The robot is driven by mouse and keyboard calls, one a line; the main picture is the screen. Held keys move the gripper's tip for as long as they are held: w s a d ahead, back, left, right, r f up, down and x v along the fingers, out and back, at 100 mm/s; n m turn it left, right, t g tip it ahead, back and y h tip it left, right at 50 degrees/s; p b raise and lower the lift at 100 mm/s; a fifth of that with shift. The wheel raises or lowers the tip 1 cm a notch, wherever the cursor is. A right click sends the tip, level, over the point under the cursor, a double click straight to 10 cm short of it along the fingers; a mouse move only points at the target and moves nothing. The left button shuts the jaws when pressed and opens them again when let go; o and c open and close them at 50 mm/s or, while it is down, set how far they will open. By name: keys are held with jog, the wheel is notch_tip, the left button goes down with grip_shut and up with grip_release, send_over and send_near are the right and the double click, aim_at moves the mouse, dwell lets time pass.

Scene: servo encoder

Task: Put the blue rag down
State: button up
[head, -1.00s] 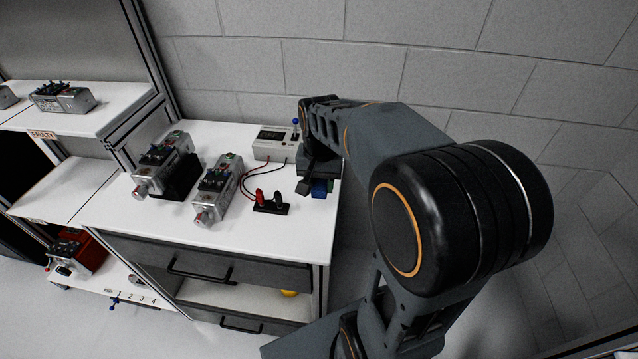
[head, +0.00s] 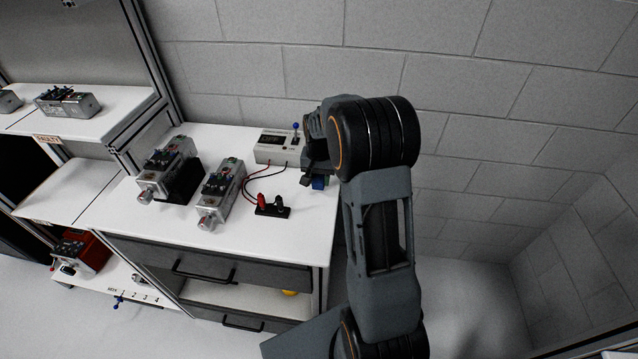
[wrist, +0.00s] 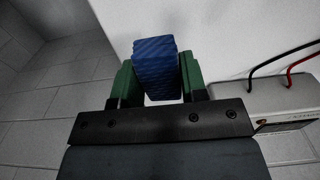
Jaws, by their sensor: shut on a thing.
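The blue rag (wrist: 157,68) is a folded, ribbed blue block between the green fingers of my gripper (wrist: 158,75) in the wrist view. My gripper is shut on it. In the head view the rag (head: 319,183) shows as a small blue patch under my gripper (head: 318,172), over the right end of the white bench top (head: 225,245). My arm hides part of the gripper there. I cannot tell whether the rag touches the bench top.
A white meter box (head: 279,147) stands close left of my gripper, with red and black leads to a black terminal block (head: 272,207). Two grey servo units (head: 221,193) (head: 168,170) stand further left. The bench's right edge is near; a block wall (head: 470,90) is behind.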

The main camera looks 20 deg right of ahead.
aim_at(319, 185)
jog(key=shift+w+d+f, duration=0.15)
jog(key=shift+w+f, duration=0.1)
jog(key=shift+f, duration=1.6)
jog(key=shift+f, duration=0.2)
jog(key=o, duration=0.8)
jog(key=shift+r, duration=0.1)
